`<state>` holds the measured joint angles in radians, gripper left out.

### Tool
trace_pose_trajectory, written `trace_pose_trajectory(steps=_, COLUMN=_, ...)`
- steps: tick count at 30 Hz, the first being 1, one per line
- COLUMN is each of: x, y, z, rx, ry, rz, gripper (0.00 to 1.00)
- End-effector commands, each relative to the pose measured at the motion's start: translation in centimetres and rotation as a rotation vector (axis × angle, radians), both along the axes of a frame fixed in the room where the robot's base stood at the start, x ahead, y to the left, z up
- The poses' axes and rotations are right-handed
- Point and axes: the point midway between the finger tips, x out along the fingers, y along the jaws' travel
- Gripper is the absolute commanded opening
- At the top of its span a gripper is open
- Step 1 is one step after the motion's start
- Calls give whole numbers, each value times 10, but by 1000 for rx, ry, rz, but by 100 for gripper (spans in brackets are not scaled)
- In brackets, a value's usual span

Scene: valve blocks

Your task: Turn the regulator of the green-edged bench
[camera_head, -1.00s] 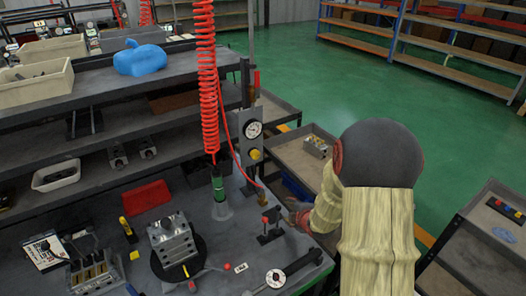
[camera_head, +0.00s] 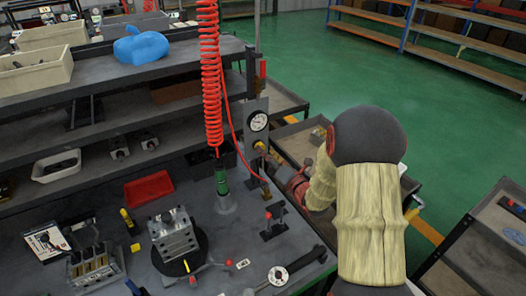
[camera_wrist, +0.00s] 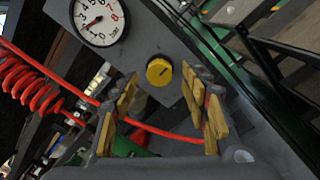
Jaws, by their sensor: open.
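The regulator is a yellow knob (camera_head: 260,147) on a grey upright panel (camera_head: 249,111), below a round white gauge (camera_head: 258,121). The panel stands at the back right of the dark bench (camera_head: 225,262), whose front right edge shows green. In the wrist view the yellow knob (camera_wrist: 159,71) faces me just beyond my open fingers, roughly between their tips. My gripper (camera_wrist: 160,92) has yellow-brown pads and nothing between them that I can see held. In the head view my gripper (camera_head: 279,165) is close to the knob, to its lower right, partly hidden by my arm.
A coiled red hose (camera_head: 211,75) hangs left of the panel, and its thin red line runs beside the panel. A small red-handled valve (camera_head: 272,222) stands on the bench below my gripper. A vise-like block (camera_head: 173,235) stands further left. A grey cart (camera_head: 300,145) is behind my arm.

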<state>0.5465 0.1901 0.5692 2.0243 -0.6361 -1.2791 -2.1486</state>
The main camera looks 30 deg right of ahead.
Motion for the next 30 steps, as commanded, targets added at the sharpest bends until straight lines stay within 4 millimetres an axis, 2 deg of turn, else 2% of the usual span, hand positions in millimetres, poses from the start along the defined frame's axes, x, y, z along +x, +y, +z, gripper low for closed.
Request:
trace_pose_trajectory(steps=6, x=24, y=2, z=-1, rx=1, ry=1, rz=1, gripper=46)
trace_pose_trajectory(steps=17, x=29, y=2, z=0, rx=2, ry=1, rz=-1, gripper=46)
trace_pose_trajectory(steps=30, x=29, y=1, z=0, rx=2, ry=1, rz=-1, gripper=21)
